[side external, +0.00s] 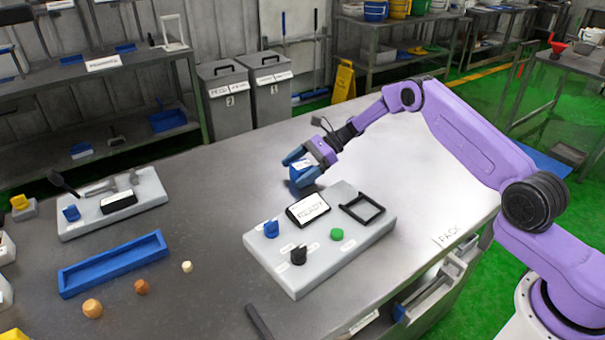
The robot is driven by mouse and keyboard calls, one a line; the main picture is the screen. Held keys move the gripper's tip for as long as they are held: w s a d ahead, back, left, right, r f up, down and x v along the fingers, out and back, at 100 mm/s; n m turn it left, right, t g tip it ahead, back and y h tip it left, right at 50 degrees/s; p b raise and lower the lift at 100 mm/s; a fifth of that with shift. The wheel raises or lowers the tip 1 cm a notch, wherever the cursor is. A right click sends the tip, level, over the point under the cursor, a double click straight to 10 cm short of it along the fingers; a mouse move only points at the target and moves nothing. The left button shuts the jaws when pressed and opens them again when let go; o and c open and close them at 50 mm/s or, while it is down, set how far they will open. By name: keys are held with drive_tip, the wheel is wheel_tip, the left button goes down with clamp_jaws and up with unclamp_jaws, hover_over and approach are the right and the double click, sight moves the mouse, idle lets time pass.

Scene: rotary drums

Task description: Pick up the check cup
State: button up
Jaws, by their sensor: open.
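A small blue cup-like object with a white label (302,177) stands on the grey table, behind the control panel. It looks like the check cup, but it is small and partly covered by my gripper. My gripper (307,163) reaches in from the right and points down at the cup. Its blue fingers are apart, around or just above the cup. I cannot tell whether they touch it.
A light grey control panel (330,262) with a display, knobs and a green button stands in front of the cup. A blue tray (113,265) and several small round pieces lie to the left. A second panel (140,212) stands behind the tray. The table behind my gripper is clear.

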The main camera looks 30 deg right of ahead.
drive_tip(key=shift+a, duration=0.1)
drive_tip(key=c, duration=1.3)
drive_tip(key=shift+o, duration=0.2)
